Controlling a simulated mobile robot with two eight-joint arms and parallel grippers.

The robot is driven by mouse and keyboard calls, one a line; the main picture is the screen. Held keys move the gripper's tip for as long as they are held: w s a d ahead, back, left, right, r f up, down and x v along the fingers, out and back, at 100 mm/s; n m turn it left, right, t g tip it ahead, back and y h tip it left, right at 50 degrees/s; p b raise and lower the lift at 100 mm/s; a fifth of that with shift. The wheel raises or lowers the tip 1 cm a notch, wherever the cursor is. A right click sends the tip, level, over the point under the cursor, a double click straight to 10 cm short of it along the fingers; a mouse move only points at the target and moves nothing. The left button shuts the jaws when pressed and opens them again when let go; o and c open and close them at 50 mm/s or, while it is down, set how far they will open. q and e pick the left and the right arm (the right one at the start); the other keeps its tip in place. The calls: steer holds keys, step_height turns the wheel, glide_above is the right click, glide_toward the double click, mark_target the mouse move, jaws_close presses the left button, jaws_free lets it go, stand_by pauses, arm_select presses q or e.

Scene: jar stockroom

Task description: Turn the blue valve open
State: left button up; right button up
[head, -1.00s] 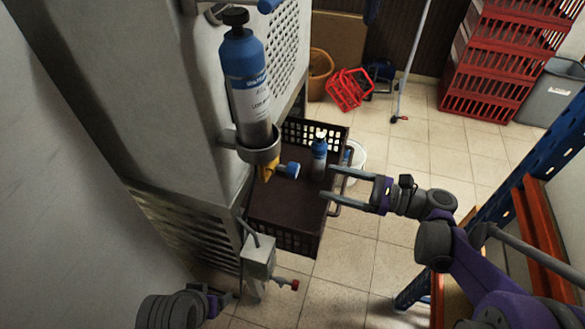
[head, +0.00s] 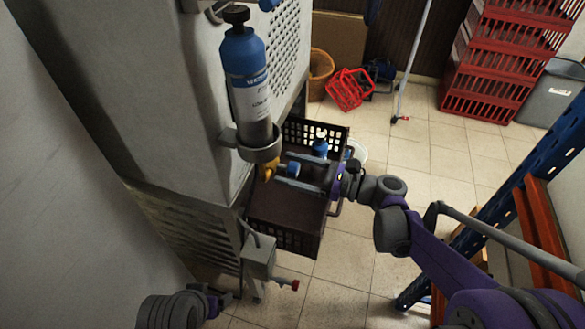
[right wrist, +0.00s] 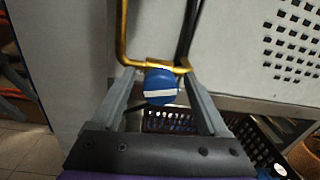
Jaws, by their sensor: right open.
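The blue valve (head: 293,169) is a small round knob on a yellow pipe fitting, below the blue-topped bottle on the grey cabinet. In the right wrist view the knob (right wrist: 160,87) has a white bar across its face, lying nearly level. My right gripper (head: 281,172) is open, with its two fingers on either side of the knob. In the right wrist view I see small gaps beside the knob, so the fingers do not seem to press on it. My left gripper (head: 220,298) is low at the bottom left, and its jaws are too small to read.
The blue-and-grey bottle (head: 246,85) sits in a ring holder (head: 258,150) just above. A black crate (head: 285,235) holding a blue-capped bottle (head: 321,146) is under the valve. A grey box with a red knob (head: 293,285) is lower. A blue rack post (head: 500,190) stands right.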

jaws_close()
steer(key=shift+n, duration=0.3)
steer(key=n, duration=0.7)
steer(key=shift+p, duration=0.35)
steer(key=n, duration=0.4)
steer(key=shift+n+p, duration=0.3)
steer(key=shift+n, duration=1.5)
